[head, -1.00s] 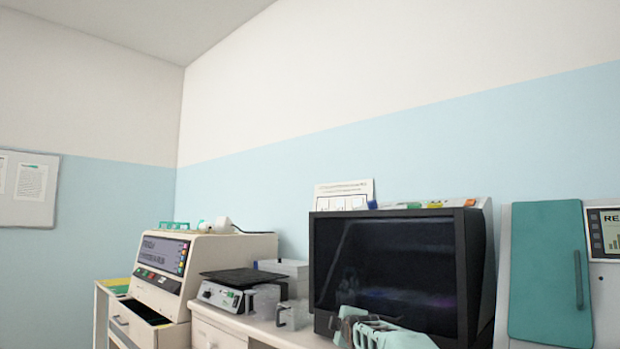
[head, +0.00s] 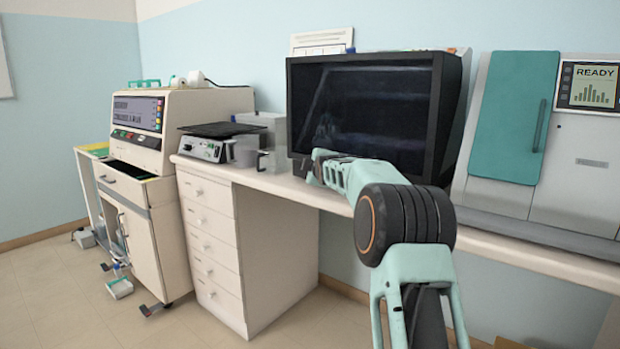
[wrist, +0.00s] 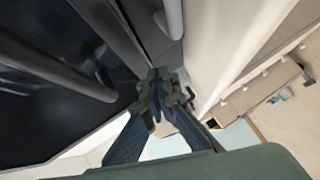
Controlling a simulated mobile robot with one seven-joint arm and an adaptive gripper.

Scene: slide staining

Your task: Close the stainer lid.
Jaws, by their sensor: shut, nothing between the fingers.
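The stainer, as I take it, is the machine at the centre of the counter. Its lid (head: 362,108) is a black-framed, dark glossy panel facing me. I cannot tell how far open it stands. In the wrist view the dark panel (wrist: 50,105) fills the left side, with grey bars across it. My gripper (wrist: 157,78) is shut and empty, its fingertips close to the panel's edge; contact cannot be told. In the head view my gripper (head: 318,165) is in front of the panel's lower left corner, partly hidden by my own arm.
To the right stands a grey machine with a teal door (head: 510,115) and a READY screen (head: 594,86). To the left are a black-topped device (head: 205,145), clear containers (head: 243,152) and a cream machine (head: 140,125) with an open drawer (head: 125,178). White drawers (head: 212,235) support the counter.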

